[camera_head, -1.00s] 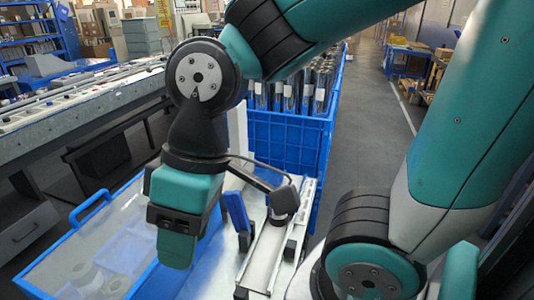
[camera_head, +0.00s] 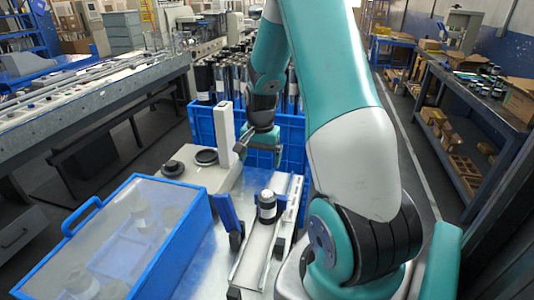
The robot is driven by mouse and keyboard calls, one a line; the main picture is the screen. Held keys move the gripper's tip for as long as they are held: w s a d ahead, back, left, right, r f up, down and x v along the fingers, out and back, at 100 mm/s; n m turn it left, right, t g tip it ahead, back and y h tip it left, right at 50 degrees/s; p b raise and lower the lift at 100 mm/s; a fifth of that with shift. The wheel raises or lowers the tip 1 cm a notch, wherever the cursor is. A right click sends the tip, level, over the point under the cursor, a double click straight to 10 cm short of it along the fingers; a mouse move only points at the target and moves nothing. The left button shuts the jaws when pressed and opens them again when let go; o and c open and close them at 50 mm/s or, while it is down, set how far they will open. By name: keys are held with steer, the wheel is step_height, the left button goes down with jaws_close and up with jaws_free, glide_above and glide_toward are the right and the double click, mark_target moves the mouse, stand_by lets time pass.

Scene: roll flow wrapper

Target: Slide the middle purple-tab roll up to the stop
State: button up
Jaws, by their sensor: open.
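A short dark roll with a pale band and light top (camera_head: 267,207) stands on the metal slide rail (camera_head: 258,250) in front of me. I cannot make out a purple tab on it. Several tall dark and silver rolls (camera_head: 222,78) stand in the blue crate (camera_head: 208,127) behind. My gripper (camera_head: 243,146) hangs near the crate's front wall, beyond the rail and apart from the roll on it. It is small and partly dark, with its jaws open and nothing visible in them. I cannot tell which part is the stop.
A clear-lidded blue box (camera_head: 203,229) stands at the left. A white post (camera_head: 226,135) and a grey base with round black parts (camera_head: 172,167) stand left of my gripper. A long bench (camera_head: 110,97) runs along the left.

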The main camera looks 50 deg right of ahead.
mark_target(267, 201)
steer(key=shift+s+d+f+m, duration=0.25)
steer(key=shift+d+f, duration=0.05)
steer(key=shift+d, duration=0.25)
steer(key=shift+s+d+f+m, duration=0.2)
steer(key=shift+d+f+m, duration=0.05)
steer(key=shift+d, duration=0.25)
step_height(267, 201, down, 17)
steer(key=shift+f+p, duration=0.2)
steer(key=shift+p, duration=0.9)
steer(key=c, duration=1.2)
steer(key=o, duration=1.2)
